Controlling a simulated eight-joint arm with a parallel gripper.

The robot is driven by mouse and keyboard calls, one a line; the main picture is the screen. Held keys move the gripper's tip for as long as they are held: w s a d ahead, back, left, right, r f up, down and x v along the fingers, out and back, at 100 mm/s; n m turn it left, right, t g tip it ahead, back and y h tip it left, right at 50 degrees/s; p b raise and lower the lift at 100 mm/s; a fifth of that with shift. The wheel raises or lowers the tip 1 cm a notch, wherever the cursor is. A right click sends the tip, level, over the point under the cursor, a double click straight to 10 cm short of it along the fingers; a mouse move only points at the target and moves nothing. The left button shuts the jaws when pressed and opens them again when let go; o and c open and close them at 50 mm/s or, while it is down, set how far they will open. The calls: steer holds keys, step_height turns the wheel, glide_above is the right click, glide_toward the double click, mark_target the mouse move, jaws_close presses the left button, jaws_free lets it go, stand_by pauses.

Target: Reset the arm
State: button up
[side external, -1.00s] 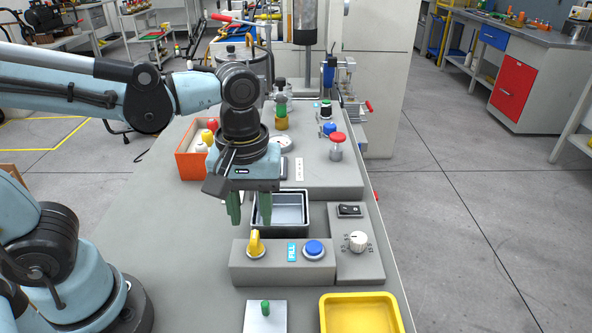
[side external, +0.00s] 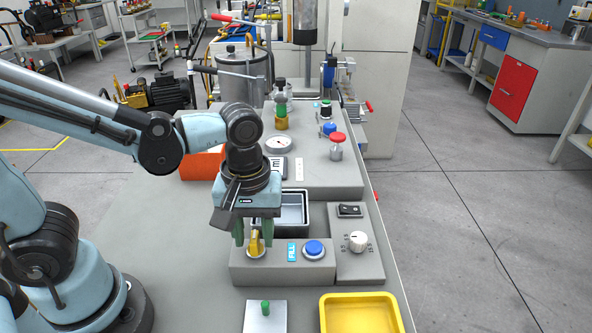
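My gripper (side external: 253,238) points down with its two green fingers apart. The fingers appear on either side of the yellow knob (side external: 255,248), which stands on the grey control box (side external: 275,272). I cannot tell whether either finger touches the knob. A blue button (side external: 314,248) sits to the right of the knob on the same box. The grey tray (side external: 292,222) behind the box is partly hidden by my gripper.
A white dial (side external: 357,241) and a black rocker switch (side external: 349,210) are to the right. A yellow tray (side external: 360,315) and a plate with a green peg (side external: 265,308) lie in front. The table's left side is clear.

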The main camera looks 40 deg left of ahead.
steer(key=shift+r, duration=0.1)
step_height(320, 180, up, 12)
step_height(320, 180, down, 12)
steer(key=shift+f, duration=0.25)
steer(key=n, duration=0.2)
steer(key=shift+r+n, duration=0.1)
steer(key=shift+n, duration=0.3)
steer(key=shift+r, duration=0.4)
step_height(320, 180, up, 16)
steer(key=shift+r+m, duration=0.2)
steer(key=shift+m, duration=0.2)
stand_by(0.7)
steer(key=shift+f, duration=0.15)
